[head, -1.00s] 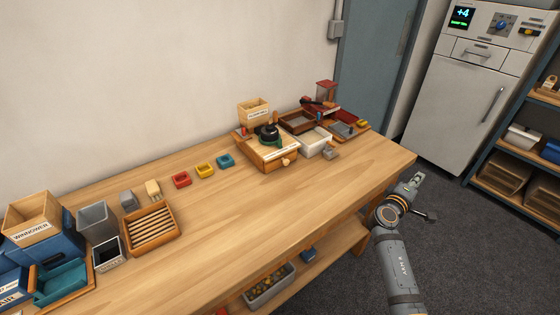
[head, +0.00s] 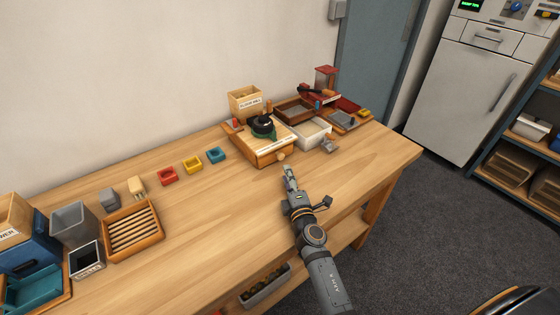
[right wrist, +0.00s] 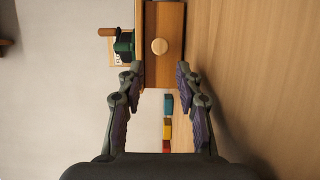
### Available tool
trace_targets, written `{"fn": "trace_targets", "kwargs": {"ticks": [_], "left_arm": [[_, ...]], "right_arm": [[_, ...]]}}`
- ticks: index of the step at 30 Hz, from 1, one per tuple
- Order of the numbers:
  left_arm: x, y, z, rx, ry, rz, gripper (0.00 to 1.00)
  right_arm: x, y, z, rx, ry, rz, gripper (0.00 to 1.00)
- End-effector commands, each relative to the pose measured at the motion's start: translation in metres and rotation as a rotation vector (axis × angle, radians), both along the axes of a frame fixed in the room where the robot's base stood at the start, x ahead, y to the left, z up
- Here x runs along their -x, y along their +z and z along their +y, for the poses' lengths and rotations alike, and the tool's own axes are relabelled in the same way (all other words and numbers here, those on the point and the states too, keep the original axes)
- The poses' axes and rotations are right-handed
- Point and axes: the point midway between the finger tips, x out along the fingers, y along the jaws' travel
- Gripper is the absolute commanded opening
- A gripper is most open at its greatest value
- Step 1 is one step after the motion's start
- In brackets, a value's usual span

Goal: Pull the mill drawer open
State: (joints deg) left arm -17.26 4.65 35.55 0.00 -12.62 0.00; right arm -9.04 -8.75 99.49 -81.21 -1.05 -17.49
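The mill (head: 262,141) is a wooden box with a dark round top and green part, standing toward the back of the bench. Its drawer front (right wrist: 163,60) with a round pale knob (right wrist: 159,46) faces my right gripper in the right wrist view. The knob (head: 281,157) also shows in the head view. The drawer looks closed. My right gripper (head: 289,172) is just in front of the mill, apart from the knob. In the right wrist view its fingers (right wrist: 160,72) are spread wide with nothing between them. My left gripper is out of view.
A pale tray (head: 312,133) stands right of the mill, with a wooden tray (head: 296,111) behind it. Blue (head: 215,155), yellow (head: 192,165) and red (head: 167,176) small boxes sit to the left. The bench (head: 225,205) front is clear.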

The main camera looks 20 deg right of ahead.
Motion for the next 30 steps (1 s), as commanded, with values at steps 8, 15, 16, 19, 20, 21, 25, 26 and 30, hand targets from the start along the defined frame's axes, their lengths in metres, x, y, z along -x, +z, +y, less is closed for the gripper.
{"fn": "trace_targets", "kwargs": {"ticks": [8,15,16,19,20,21,25,26,30], "left_arm": [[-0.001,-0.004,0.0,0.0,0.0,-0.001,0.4],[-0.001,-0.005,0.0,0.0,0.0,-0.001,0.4],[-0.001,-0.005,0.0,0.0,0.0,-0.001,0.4],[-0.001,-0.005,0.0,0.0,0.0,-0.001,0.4],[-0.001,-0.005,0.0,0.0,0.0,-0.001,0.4],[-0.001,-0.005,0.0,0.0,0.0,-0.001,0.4],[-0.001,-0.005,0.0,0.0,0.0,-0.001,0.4],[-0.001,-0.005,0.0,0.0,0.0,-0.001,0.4],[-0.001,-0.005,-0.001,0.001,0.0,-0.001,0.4]], "right_arm": [[-0.057,0.0,-0.003,0.001,-0.001,-0.001,0.35],[-0.075,0.0,-0.004,-0.001,-0.001,0.0,0.35],[-0.076,0.0,-0.004,-0.001,-0.001,0.0,0.35],[-0.076,0.0,-0.004,-0.001,-0.002,0.001,0.35],[-0.076,0.0,-0.004,-0.001,-0.002,0.001,0.35],[-0.076,0.0,-0.004,-0.001,-0.002,0.001,0.35],[-0.075,0.0,-0.004,-0.001,-0.002,0.001,0.2],[-0.075,0.0,-0.004,-0.001,-0.002,0.001,0.16],[-0.075,0.0,-0.004,-0.001,-0.002,0.001,0.0]]}}
